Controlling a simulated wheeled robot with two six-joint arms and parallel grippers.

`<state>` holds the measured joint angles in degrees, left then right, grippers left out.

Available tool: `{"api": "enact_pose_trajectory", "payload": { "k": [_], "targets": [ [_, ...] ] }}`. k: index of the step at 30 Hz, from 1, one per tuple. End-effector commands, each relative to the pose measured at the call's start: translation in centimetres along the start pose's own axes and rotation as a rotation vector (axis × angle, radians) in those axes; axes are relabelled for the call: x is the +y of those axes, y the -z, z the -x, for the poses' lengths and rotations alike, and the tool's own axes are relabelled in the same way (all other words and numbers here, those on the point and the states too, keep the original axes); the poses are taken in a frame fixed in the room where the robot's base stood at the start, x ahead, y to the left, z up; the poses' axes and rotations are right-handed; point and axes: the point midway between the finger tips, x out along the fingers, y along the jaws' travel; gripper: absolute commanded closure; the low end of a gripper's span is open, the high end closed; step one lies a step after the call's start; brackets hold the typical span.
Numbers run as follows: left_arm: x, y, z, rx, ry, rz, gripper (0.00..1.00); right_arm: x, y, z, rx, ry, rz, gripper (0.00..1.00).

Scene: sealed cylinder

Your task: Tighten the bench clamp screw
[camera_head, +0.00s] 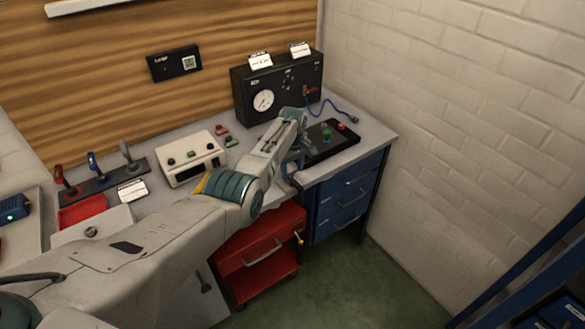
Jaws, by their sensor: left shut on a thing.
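My left arm reaches in from the left across the bench. Its gripper (294,158) points down at the front edge of the bench, just left of the blue drawers. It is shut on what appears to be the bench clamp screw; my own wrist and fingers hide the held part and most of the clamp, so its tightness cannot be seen. My right gripper is not in view.
A black gauge box (277,88) stands behind my gripper, and a black button panel (332,141) lies to its right. A cream control box (190,157) and a lever row (98,178) are left. A red cabinet (260,250) stands below, beside blue drawers (346,196).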

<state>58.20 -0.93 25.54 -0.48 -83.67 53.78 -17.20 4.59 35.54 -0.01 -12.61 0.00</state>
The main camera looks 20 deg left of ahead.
Motion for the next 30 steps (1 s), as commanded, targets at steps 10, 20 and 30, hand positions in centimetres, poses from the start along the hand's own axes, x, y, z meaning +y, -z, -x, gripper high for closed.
{"api": "enact_pose_trajectory", "payload": {
  "k": [10,20,30],
  "targets": [
    [-0.3,-0.2,-0.6,-0.007,0.009,0.0,0.3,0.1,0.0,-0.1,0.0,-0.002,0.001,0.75],
    [-0.1,-0.1,-0.1,-0.002,0.003,0.0,0.29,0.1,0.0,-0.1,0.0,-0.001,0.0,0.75],
    [0.0,0.1,3.9,0.001,-0.002,0.0,0.29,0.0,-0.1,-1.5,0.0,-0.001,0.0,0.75]
  ]
}}
